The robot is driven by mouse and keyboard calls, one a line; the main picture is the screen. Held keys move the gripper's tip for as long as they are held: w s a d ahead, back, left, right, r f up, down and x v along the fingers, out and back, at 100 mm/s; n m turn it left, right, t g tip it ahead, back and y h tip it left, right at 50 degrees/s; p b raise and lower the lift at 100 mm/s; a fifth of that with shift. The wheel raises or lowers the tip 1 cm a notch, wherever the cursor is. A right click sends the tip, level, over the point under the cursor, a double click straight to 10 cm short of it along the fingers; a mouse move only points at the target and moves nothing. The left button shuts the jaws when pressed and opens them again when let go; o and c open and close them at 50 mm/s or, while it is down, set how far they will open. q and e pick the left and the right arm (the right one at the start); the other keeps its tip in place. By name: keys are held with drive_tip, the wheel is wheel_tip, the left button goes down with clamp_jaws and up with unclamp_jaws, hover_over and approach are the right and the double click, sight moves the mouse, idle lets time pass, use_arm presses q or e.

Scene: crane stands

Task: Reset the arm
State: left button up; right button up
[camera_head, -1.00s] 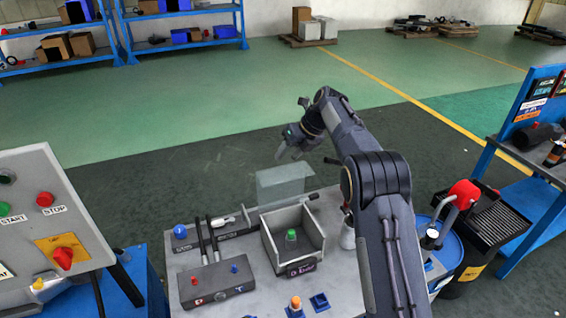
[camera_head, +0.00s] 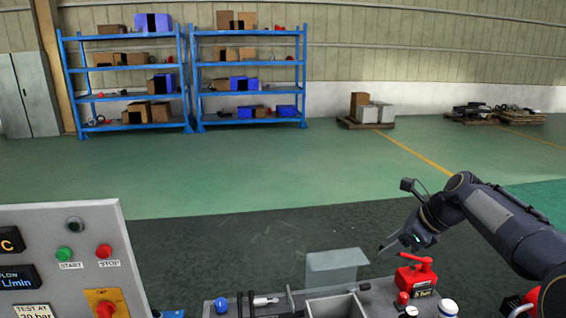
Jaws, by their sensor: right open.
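My right arm comes in from the right edge of the head view. Its gripper (camera_head: 393,246) hangs in the air at the far side of the workbench (camera_head: 378,298), with nothing visible between its fingers. It is open and points left and down. My left arm and gripper are not in view.
A grey control panel (camera_head: 75,250) with start and stop buttons stands at the left. A translucent plate (camera_head: 336,266) and a grey open box (camera_head: 334,305) are near the bench's middle. Blue shelves (camera_head: 190,75) are far back. The green floor between is clear.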

drive_tip(key=s+a+f+n, duration=0.2)
drive_tip(key=s+f+n, duration=0.1)
drive_tip(key=s+n, duration=0.5)
drive_tip(key=s+a+f+n+t+h+b, duration=0.1)
drive_tip(key=s+f+n, duration=0.3)
drive_tip(key=s+n, duration=0.4)
drive_tip(key=s+a+f+n+b, duration=0.1)
drive_tip(key=s+a+f+n, duration=0.2)
drive_tip(key=s, duration=1.4)
drive_tip(key=n, duration=0.4)
drive_tip(key=shift+s+a+f+n+h, duration=0.2)
drive_tip(key=shift+s+f+n+h, duration=0.05)
drive_tip(key=shift+n+h, duration=0.15)
